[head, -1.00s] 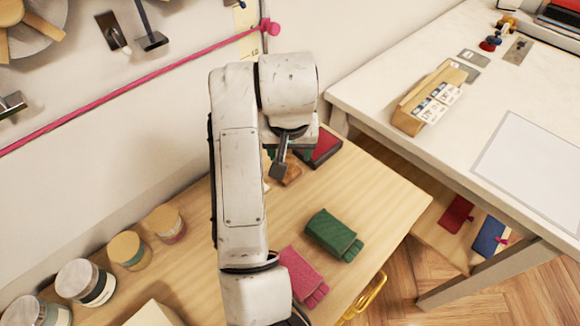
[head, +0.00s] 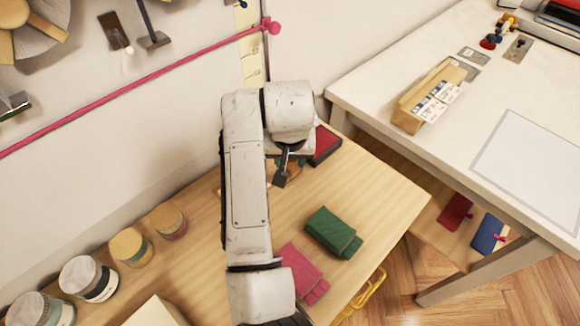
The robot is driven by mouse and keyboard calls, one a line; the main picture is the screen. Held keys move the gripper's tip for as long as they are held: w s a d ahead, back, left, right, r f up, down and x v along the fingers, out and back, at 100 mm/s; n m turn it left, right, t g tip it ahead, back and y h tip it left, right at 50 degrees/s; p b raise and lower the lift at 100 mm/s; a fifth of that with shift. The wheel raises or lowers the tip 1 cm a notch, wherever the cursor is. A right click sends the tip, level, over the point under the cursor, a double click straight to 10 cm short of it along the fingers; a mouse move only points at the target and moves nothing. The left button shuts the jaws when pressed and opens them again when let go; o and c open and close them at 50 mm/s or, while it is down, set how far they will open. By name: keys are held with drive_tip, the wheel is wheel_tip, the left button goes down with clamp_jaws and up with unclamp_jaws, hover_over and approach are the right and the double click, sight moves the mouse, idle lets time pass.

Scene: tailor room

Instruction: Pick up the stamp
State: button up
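My gripper (head: 281,177) hangs below my arm over the far end of the wooden table. One dark finger shows clearly; the other is hidden, so I cannot tell how far it is open. A small orange-brown wooden thing (head: 294,174) lies on the table right behind the finger and is mostly hidden; it may be the stamp. I cannot tell whether the finger touches it. A dark case with a red top (head: 326,144), like an ink pad, sits just to its right, partly behind my arm.
On the wooden table (head: 375,195) lie a green folded cloth (head: 333,232) and a pink one (head: 301,271). Several round jars (head: 88,278) line the wall side.

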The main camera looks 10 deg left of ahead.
drive_tip(key=c, duration=0.7)
drive_tip(key=shift+c, duration=0.2)
